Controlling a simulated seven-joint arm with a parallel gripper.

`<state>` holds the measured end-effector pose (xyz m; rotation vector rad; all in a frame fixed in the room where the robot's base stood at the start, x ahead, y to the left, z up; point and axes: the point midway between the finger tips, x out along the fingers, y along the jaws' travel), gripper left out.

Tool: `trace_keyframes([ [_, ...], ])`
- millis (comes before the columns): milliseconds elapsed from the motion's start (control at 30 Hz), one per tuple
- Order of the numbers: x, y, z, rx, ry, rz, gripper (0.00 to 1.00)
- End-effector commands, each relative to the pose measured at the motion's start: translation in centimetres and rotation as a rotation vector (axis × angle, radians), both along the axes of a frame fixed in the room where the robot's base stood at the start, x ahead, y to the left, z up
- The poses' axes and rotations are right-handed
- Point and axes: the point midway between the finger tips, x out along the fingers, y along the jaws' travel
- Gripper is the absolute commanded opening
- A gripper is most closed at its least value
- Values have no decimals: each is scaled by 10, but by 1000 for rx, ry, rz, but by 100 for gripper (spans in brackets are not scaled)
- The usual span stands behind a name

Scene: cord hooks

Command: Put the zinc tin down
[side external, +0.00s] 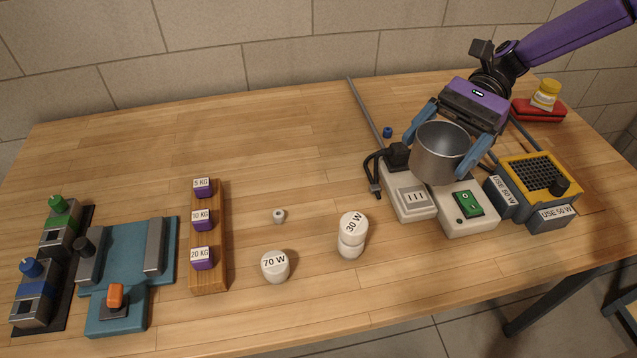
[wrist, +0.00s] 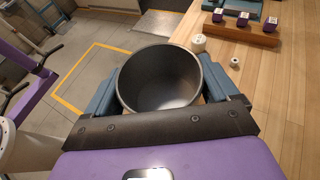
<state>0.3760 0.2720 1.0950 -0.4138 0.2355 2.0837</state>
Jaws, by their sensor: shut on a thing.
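The zinc tin (side external: 440,155) is a grey, open-topped metal pot held upright between the two blue fingers of my gripper (side external: 455,140). In the side view it appears in front of or above the white socket and switch unit (side external: 408,200); the gap beneath it cannot be judged. In the wrist view the tin (wrist: 160,78) fills the space between the fingers of my gripper (wrist: 160,95), and its inside looks empty. My gripper is shut on the tin's sides.
The yellow-topped box marked "USE 50 W" (side external: 540,170) stands right of the switch unit. White weights marked 30 W (side external: 352,240) and 70 W (side external: 275,266) stand front centre. A wooden rack (side external: 209,270) and teal fixture (side external: 130,255) are left. The table's back middle is clear.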

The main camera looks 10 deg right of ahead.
Motion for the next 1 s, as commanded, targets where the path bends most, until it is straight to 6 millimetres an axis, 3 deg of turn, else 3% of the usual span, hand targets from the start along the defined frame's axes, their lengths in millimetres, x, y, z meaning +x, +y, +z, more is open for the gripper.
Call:
trace_keyframes([
  [200,27,49,30,4,-4,-302,52],
  [500,56,82,52,1,2,-555,52],
  [800,56,80,-17,-5,7,-547,52],
  [1000,56,80,-48,-1,4,-545,52],
])
